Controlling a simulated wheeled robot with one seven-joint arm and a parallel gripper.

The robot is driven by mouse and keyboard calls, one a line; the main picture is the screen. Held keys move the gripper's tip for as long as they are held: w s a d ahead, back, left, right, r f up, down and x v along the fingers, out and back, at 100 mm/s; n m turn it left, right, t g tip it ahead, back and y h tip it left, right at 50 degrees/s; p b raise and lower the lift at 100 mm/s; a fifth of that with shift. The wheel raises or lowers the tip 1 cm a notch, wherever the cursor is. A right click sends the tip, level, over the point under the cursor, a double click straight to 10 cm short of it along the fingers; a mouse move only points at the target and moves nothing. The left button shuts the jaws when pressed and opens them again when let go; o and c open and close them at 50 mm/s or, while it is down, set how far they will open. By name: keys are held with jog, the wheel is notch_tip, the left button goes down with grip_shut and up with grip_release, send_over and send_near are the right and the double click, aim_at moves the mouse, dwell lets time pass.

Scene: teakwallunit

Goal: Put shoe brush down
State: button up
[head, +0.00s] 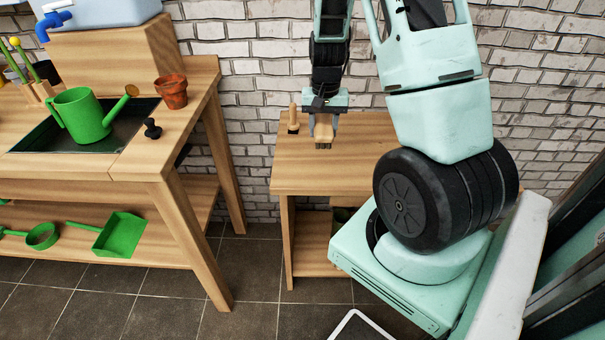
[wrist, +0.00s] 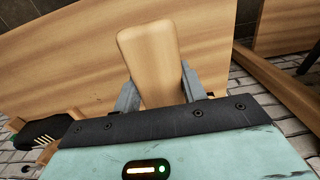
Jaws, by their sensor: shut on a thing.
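The shoe brush (wrist: 152,62) is a light wooden block with rounded corners in the wrist view. In the head view the shoe brush (head: 323,131) hangs below my wrist with its darker bristle end down. My gripper (head: 322,122) is shut on it, with one grey finger on each side in the wrist view (wrist: 158,84). The brush is over the small wooden table (head: 350,170), near its back edge. I cannot tell whether its lower end touches the tabletop.
A wooden peg-like thing on a dark base (head: 293,120) stands close left of the brush. A brick wall is behind. The table's front is clear.

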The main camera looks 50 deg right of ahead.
aim_at(321, 163)
notch_tip(321, 163, down, 9)
jog(key=shift+f, duration=0.15)
dwell(0.4)
jog(key=shift+f, duration=0.1)
jog(key=shift+f+b, duration=0.1)
jog(key=shift+b, duration=0.2)
jog(key=o, duration=1.3)
jog(key=shift+c, duration=0.2)
